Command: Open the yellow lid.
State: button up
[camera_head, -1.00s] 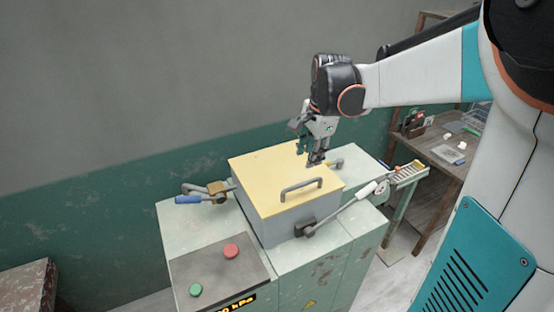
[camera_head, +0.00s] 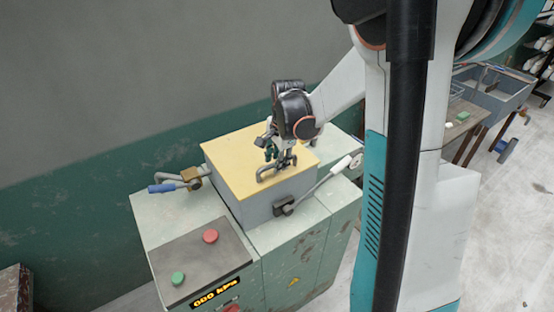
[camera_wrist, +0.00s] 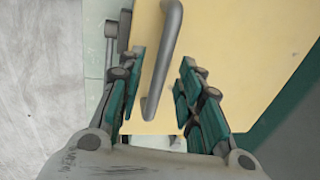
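The yellow lid (camera_head: 240,155) lies flat and closed on the grey box (camera_head: 262,207) on top of the green machine. A grey bar handle (camera_head: 266,173) stands near the lid's front edge. My gripper (camera_head: 282,165) is at the right part of the handle and hides some of it. In the wrist view the lid (camera_wrist: 230,60) fills the middle, and the handle (camera_wrist: 160,65) runs between the two green-padded fingers of my open gripper (camera_wrist: 155,95). Gaps show on both sides of the handle, wider on the right.
A white-gripped lever (camera_head: 338,166) angles up at the box's front right. A blue-gripped clamp (camera_head: 165,187) lies at the left. A panel with a red button (camera_head: 210,236) and a green button (camera_head: 178,278) is in front. The wall (camera_head: 100,180) stands behind.

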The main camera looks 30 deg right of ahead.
jog(key=shift+c, duration=0.5)
grip_shut()
jog(key=shift+r, duration=0.15)
